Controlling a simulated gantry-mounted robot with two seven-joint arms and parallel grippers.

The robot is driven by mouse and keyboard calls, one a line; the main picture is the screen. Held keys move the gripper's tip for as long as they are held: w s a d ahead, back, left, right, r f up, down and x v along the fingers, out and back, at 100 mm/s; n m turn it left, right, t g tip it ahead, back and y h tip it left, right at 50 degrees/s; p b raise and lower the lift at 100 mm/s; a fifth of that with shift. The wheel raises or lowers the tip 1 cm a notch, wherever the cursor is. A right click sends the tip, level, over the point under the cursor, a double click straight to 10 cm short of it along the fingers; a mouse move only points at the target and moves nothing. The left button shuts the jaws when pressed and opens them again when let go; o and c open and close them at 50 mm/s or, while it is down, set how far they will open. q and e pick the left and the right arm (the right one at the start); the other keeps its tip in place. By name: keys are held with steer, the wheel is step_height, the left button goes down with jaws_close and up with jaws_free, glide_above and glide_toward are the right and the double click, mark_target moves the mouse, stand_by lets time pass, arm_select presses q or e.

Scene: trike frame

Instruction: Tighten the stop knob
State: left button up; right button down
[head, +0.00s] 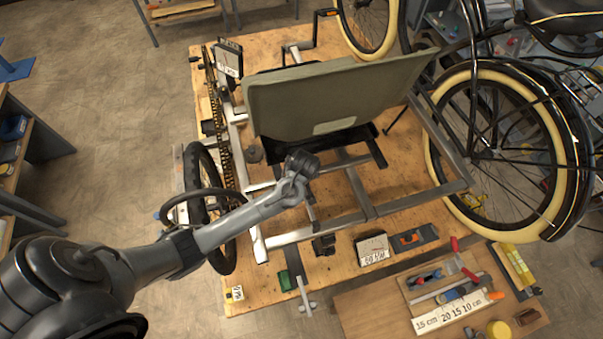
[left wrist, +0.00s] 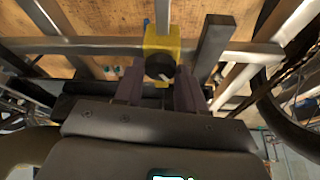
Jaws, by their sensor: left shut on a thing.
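The stop knob (left wrist: 159,66) is a round black knob with a white mark, on a yellow block (left wrist: 162,35) on the frame's metal bars in the left wrist view. My left gripper (left wrist: 160,80) has a finger on each side of the knob and is shut on it. In the head view my left gripper (head: 303,163) reaches in from the left, low among the bars in front of the seat; the knob is hidden there. The metal trike frame (head: 365,205) lies on the wooden bench with a grey-green seat panel (head: 330,95) above it. My right gripper is not in view.
A black wheel (head: 205,210) stands at the frame's left, close to my left arm. A tool board (head: 445,290) with hand tools and a ruler lies at the lower right. A bicycle with cream tyres (head: 480,70) stands at the right. Small boxes lie on the bench's front (head: 275,300).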

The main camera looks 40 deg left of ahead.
arm_select(q)
steer(key=m, duration=0.2)
steer(key=m+t+h, duration=0.1)
steer(key=m, duration=0.2)
steer(key=shift+s+a+h, duration=0.1)
steer(key=shift+a+h, duration=0.05)
steer(key=shift+h, duration=0.15)
stand_by(0.4)
steer(key=o, duration=1.1)
steer(key=shift+c, duration=0.2)
steer(key=b+v, duration=0.1)
steer(key=v, duration=0.9)
steer(key=shift+s+r+b, duration=0.25)
steer(key=shift+r+b, duration=0.05)
steer(key=shift+b, duration=0.1)
